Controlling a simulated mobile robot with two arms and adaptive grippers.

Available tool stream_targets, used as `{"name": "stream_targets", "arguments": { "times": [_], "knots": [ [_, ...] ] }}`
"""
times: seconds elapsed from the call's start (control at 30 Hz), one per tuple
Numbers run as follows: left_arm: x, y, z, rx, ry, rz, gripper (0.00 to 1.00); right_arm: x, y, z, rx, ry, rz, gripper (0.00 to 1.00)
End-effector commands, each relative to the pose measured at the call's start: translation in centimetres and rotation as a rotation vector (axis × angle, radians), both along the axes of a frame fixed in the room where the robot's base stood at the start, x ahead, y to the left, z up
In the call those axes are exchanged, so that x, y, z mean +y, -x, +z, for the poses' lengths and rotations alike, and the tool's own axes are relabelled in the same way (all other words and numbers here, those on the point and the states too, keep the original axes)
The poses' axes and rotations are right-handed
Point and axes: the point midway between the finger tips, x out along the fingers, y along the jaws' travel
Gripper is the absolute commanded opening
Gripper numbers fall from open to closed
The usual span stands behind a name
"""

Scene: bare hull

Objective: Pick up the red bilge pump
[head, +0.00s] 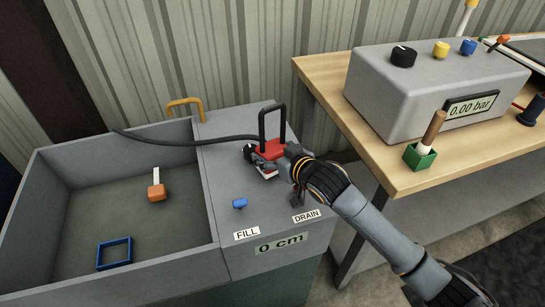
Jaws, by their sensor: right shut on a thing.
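The red bilge pump (271,147) stands on the grey top beside the open tank, with a black handle loop (272,108) rising above it. A dark hose (170,141) runs left from the pump across the tank's back. My right gripper (265,160) reaches in from the right and is shut on the pump; its fingers hide part of the pump's front. I cannot tell whether the pump touches the surface below. My left gripper is not in view.
The grey tank (217,205) holds an orange block (156,192) with a white stick and a blue frame (114,252). A blue knob (239,203) sits near the FILL label (247,234). A wooden bench (320,75) with a grey gauge box (430,90) stands right.

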Motion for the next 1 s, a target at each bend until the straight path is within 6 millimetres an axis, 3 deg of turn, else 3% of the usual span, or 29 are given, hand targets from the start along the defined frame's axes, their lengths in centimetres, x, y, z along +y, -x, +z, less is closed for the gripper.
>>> {"name": "stream_targets", "arguments": {
  "times": [0.07,0.33,0.63,0.8,1.0],
  "knots": [
    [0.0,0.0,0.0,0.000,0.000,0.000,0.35,0.1,0.1,1.7,-0.008,-0.006,0.003,0.16],
    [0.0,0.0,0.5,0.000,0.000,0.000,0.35,0.7,5.0,7.4,-0.009,-0.009,0.004,0.16],
    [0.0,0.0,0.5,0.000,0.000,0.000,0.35,1.3,11.6,10.1,-0.004,-0.007,0.003,0.16],
    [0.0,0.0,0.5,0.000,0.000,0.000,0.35,1.5,13.3,10.9,-0.003,-0.004,0.001,0.16],
    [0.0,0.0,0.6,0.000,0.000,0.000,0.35,1.2,13.9,11.2,-0.003,-0.004,-0.011,0.16]
  ]
}}
